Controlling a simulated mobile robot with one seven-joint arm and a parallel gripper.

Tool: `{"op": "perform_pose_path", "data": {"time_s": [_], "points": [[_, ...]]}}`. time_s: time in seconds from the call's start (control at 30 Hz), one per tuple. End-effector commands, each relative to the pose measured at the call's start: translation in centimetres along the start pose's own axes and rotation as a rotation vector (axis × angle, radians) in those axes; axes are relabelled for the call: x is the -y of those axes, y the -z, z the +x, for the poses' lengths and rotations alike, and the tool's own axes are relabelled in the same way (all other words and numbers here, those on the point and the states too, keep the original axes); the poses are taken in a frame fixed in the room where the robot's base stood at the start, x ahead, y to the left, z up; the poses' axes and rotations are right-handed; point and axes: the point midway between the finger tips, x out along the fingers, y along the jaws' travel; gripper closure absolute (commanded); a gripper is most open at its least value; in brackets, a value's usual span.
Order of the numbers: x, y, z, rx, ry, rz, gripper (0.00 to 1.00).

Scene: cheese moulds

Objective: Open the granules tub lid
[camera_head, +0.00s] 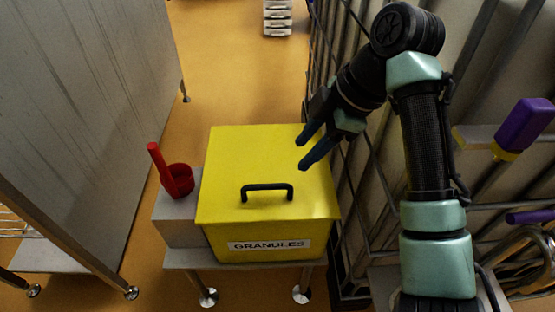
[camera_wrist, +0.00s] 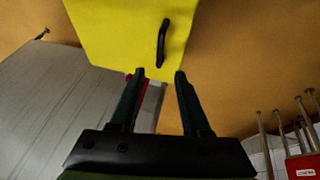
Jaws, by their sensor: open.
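The granules tub (camera_head: 255,245) is a yellow box with a "GRANULES" label on its front, standing on a low metal stand. Its yellow lid (camera_head: 250,160) is shut and has a black handle (camera_head: 267,188) near the front edge. In the wrist view the lid (camera_wrist: 115,30) fills the upper middle, with the handle (camera_wrist: 163,43) upright at its right. My gripper (camera_head: 301,155) is open and empty, above the right part of the lid, apart from the handle. In the wrist view my gripper (camera_wrist: 160,76) points toward the lid's edge.
A metal rack (camera_head: 350,200) is close on the right, with a purple bottle (camera_head: 522,125) beyond. A grey panel (camera_head: 100,110) stands at the left. Open floor (camera_head: 215,60) lies behind the tub.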

Motion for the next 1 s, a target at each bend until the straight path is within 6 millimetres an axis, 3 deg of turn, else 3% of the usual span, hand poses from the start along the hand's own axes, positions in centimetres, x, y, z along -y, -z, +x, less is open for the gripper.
{"op": "perform_pose_path", "data": {"time_s": [0.53,0.73,1.0], "points": [[0.1,-0.1,10.5,-0.001,0.000,0.001,0.53],[0.0,0.0,12.3,0.000,-0.002,0.001,0.53],[0.0,0.0,12.6,0.000,-0.003,0.001,0.53]]}}
